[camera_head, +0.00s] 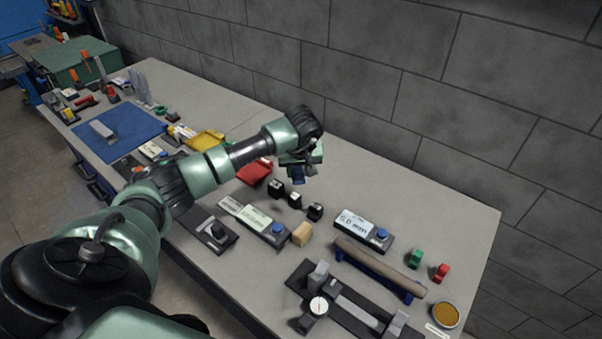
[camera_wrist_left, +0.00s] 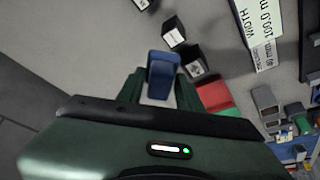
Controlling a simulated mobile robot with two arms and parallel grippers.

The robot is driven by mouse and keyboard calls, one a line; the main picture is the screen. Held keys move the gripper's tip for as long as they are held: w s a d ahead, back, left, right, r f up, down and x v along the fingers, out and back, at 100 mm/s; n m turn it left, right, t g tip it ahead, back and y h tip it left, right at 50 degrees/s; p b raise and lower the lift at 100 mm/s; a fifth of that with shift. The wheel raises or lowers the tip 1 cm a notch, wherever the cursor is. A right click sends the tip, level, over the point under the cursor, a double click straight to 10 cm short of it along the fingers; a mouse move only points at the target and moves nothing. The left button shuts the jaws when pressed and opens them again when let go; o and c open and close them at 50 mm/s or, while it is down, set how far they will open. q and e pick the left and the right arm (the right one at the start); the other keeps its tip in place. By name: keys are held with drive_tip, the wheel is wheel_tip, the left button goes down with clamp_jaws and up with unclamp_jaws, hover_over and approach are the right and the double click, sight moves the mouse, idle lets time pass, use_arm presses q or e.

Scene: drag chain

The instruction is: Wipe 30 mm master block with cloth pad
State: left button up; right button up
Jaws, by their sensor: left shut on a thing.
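My left gripper (camera_head: 298,174) is shut on a small blue pad (camera_head: 298,179), apparently the cloth pad, and holds it above the grey bench. In the left wrist view the pad (camera_wrist_left: 162,75) sits between the two dark green fingers. Three black blocks with white labels stand in a slanting row below it: one at the left (camera_head: 277,188), one in the middle (camera_head: 295,199) and one at the right (camera_head: 315,211). The left wrist view also shows the row. Their labels are too small to read, so I cannot tell which is the 30 mm master block. My right gripper is out of view.
A red tray (camera_head: 255,172) lies left of the blocks. A grey block wall (camera_head: 400,100) rises behind. The bench behind the blocks is clear.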

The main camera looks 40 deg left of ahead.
use_arm(q)
drive_tip(key=shift+r+p, duration=0.5)
drive_tip(key=shift+r, duration=0.75)
drive_tip(key=shift+w, duration=0.1)
